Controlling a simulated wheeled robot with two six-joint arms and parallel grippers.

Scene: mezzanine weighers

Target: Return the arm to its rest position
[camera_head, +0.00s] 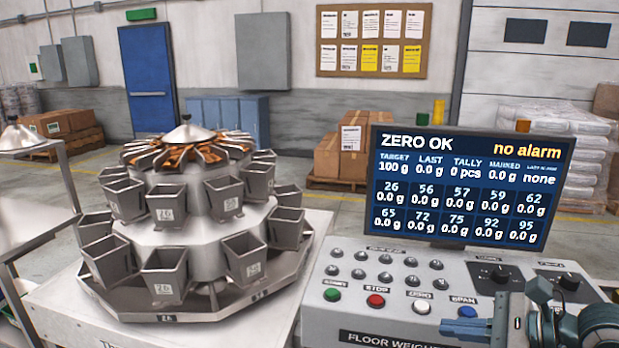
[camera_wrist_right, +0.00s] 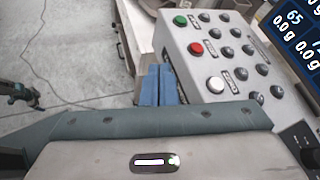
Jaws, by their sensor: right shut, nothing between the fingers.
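My right gripper (camera_head: 466,328) is at the lower right of the head view, above the front of the control console (camera_head: 345,318). Its blue fingers (camera_wrist_right: 158,85) are shut together and empty in the right wrist view. They sit beside the console's edge in that picture, apart from the green button (camera_head: 332,294), red button (camera_head: 376,300) and white button (camera_head: 420,306). The blue button (camera_head: 467,312) is close to the fingers in the head view. A dark arm part (camera_wrist_right: 14,90) at the left of the wrist view may be my left arm; its jaws are unclear.
The multihead weigher (camera_head: 190,245) with its hoppers stands left of the console. The screen (camera_head: 462,185) reads ZERO OK, no alarm, with zero weights. A metal frame (camera_head: 40,220) is at the far left. Open floor (camera_wrist_right: 85,50) with a cable shows in the wrist view.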

